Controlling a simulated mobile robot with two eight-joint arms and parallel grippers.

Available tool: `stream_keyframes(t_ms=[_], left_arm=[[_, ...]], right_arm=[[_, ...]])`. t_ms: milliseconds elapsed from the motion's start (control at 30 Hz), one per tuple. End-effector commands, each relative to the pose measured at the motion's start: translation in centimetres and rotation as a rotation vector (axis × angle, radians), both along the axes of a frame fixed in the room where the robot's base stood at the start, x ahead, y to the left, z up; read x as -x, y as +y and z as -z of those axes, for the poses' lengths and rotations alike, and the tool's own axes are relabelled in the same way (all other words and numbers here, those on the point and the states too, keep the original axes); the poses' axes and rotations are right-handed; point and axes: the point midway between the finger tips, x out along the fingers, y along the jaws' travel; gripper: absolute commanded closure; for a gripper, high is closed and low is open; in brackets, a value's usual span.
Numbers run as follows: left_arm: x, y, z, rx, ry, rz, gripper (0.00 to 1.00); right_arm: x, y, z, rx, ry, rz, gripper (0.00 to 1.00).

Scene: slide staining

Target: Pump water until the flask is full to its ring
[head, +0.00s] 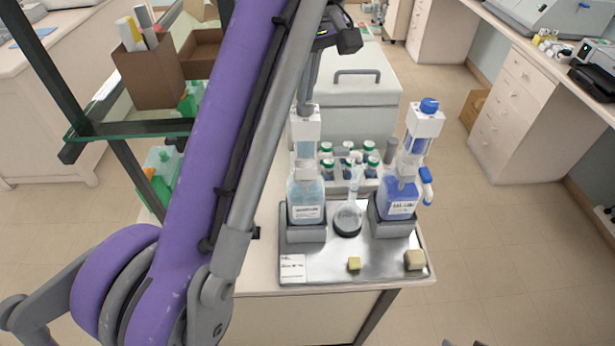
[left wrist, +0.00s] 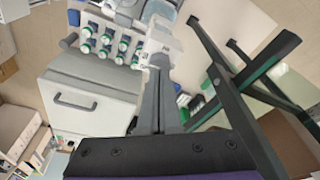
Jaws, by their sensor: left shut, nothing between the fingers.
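A pale bottle (head: 306,200) with a white pump dispenser (head: 305,122) stands in a grey holder on the left of the metal tray (head: 330,268). A blue-liquid bottle (head: 398,197) with a similar dispenser stands on the right. The small glass flask (head: 348,218) stands between them on a dark round base; its ring and liquid level are too small to read. My left gripper (head: 308,98) is shut and empty, pointing down at the top of the pale bottle's pump. In the left wrist view its fingers (left wrist: 161,75) meet the white pump head (left wrist: 158,42); contact is unclear.
Several green-capped bottles (head: 326,160) stand in a rack behind the tray. Two small beige blocks (head: 354,264) lie at the tray's front. A grey chest (head: 350,93) stands behind. A dark-framed glass shelf (head: 130,130) is left of my arm.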

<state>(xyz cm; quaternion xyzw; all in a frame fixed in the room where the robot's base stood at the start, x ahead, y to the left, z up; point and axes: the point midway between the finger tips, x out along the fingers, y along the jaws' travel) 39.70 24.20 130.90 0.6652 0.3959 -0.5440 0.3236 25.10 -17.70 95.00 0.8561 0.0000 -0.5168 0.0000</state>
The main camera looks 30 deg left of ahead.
Motion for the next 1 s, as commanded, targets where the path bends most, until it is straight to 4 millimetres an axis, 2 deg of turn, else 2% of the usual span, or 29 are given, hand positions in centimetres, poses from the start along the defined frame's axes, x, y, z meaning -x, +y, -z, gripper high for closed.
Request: stream_keyframes(t_ms=[1000], left_arm=[[0.0,0.0,3.7,0.001,0.0,0.0,1.0]], right_arm=[[0.9,0.0,2.6,0.0,0.017,0.0,0.47]])
